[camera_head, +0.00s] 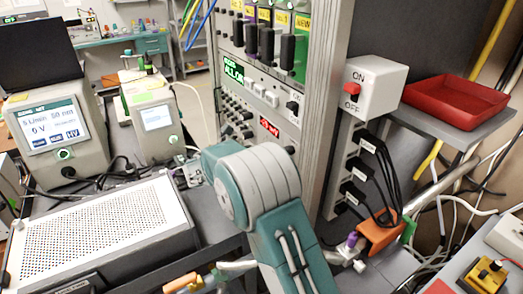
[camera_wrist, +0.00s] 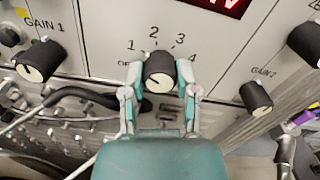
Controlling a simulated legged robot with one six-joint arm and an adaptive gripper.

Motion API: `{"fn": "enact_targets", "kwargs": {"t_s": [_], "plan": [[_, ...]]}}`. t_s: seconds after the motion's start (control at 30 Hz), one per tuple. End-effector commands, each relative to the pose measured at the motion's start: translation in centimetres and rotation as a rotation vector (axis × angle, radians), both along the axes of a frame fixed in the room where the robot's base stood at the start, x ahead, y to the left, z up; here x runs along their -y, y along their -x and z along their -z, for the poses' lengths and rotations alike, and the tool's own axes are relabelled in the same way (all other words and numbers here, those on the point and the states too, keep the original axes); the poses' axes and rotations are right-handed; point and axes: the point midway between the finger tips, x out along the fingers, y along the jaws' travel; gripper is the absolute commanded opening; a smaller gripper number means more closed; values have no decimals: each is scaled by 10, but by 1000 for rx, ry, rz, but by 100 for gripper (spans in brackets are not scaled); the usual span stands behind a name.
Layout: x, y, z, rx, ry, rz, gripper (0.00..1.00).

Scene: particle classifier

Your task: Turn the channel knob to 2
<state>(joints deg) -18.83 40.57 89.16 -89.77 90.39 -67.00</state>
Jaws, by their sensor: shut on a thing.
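The channel knob (camera_wrist: 160,66) is a black round knob with a pale front face, in the upper middle of the wrist view. The marks OFF, 1, 2, 3 and 4 are printed in an arc around it, with 2 just above it. My gripper (camera_wrist: 160,78) has one finger on each side of the knob and is shut on it. I cannot tell for sure which mark the knob points to. In the head view my teal arm hides the knob and the fingers.
Knobs marked GAIN 1 (camera_wrist: 40,60) and GAIN 2 (camera_wrist: 257,97) flank the channel knob. A black cable (camera_wrist: 90,97) runs close to the left finger. A perforated box (camera_head: 100,225), an ON/OFF switch box (camera_head: 370,88) and a red tray (camera_head: 458,98) stand around my arm.

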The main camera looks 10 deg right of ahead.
Motion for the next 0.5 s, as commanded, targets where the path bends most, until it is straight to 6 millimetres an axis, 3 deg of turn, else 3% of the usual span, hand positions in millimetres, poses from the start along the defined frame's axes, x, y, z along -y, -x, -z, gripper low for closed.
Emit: {"fn": "enact_targets", "kwargs": {"t_s": [0.5], "plan": [[-2, -2, 1, 394, -130, -9, 0]]}}
